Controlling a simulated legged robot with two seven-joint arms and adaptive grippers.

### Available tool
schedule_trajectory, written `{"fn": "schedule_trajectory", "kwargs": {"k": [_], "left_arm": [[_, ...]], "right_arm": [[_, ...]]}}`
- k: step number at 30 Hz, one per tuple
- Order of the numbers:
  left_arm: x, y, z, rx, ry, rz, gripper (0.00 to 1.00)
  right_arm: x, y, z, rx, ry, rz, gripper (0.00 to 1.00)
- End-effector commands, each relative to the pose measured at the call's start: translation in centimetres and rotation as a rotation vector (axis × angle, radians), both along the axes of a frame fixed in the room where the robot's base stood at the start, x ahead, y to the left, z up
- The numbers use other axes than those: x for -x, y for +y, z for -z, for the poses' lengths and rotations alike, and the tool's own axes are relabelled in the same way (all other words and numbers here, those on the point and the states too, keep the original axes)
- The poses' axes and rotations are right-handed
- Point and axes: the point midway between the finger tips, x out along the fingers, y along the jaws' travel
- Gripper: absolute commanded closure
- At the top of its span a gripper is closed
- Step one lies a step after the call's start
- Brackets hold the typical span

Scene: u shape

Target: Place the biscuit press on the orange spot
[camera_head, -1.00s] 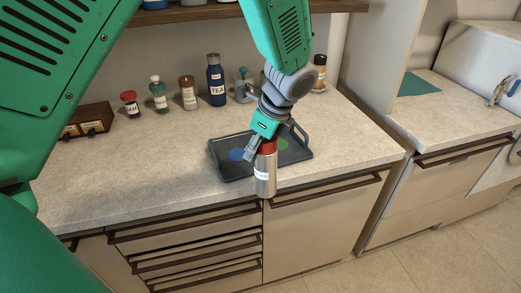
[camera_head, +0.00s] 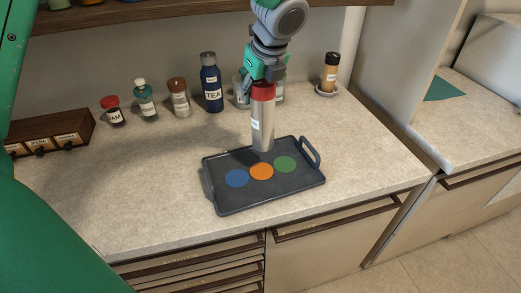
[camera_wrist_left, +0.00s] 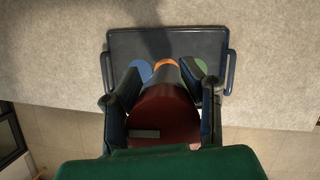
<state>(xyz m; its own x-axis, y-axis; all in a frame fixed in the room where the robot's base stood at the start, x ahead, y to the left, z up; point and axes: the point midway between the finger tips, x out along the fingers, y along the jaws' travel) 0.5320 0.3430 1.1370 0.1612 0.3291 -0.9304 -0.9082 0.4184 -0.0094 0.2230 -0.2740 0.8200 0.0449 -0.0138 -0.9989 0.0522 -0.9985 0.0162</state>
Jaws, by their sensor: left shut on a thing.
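The biscuit press (camera_head: 262,125) is a silver cylinder with a red top and a white label. My left gripper (camera_head: 263,83) is shut on its red top and holds it about upright. In the head view its lower end shows just behind the orange spot (camera_head: 261,172), over the tray's back part; the gap beneath it is hard to judge. The orange spot lies on the dark tray (camera_head: 233,205), between a blue spot (camera_head: 237,178) and a green spot (camera_head: 285,164). In the left wrist view the press (camera_wrist_left: 165,115) hides part of the orange spot (camera_wrist_left: 164,64).
Behind the tray stand a blue tea bottle (camera_head: 211,85), several small jars, and a spice jar (camera_head: 330,72) on a saucer. A wooden drawer box (camera_head: 50,132) is at the left. The tray has raised handles at both ends. The counter front is clear.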

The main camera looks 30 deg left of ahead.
Motion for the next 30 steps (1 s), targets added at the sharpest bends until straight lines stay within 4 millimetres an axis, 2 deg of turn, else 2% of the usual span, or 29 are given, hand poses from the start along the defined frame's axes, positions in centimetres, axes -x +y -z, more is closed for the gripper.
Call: {"fn": "schedule_trajectory", "kwargs": {"k": [6, 9, 14, 21, 27, 28, 30], "left_arm": [[0.1, 0.1, 4.1, -0.001, 0.005, 0.000, 1.00], [0.0, 0.3, 5.4, 0.002, 0.005, 0.000, 1.00], [-0.1, 0.6, 6.6, 0.006, 0.004, -0.002, 1.00], [0.0, 0.7, 9.6, 0.006, 0.005, 0.000, 1.00], [-0.1, 0.5, 9.8, 0.006, 0.003, 0.000, 1.00], [0.0, 0.4, 9.8, 0.006, 0.004, 0.000, 0.61], [0.0, 0.4, 9.8, 0.005, 0.005, 0.000, 0.42]], "right_arm": [[0.1, 0.0, 0.1, 0.001, 0.002, 0.001, 0.60], [0.1, -0.1, 0.1, 0.001, 0.002, 0.001, 0.60], [0.1, -0.1, 0.1, 0.001, 0.002, 0.001, 0.60], [0.1, 0.0, 0.1, 0.000, 0.002, 0.001, 0.60], [0.1, 0.0, 0.1, 0.000, 0.001, 0.001, 0.60], [0.1, 0.0, 0.1, 0.000, 0.001, 0.001, 0.60], [0.1, 0.0, 0.1, 0.000, 0.001, 0.001, 0.60]]}}
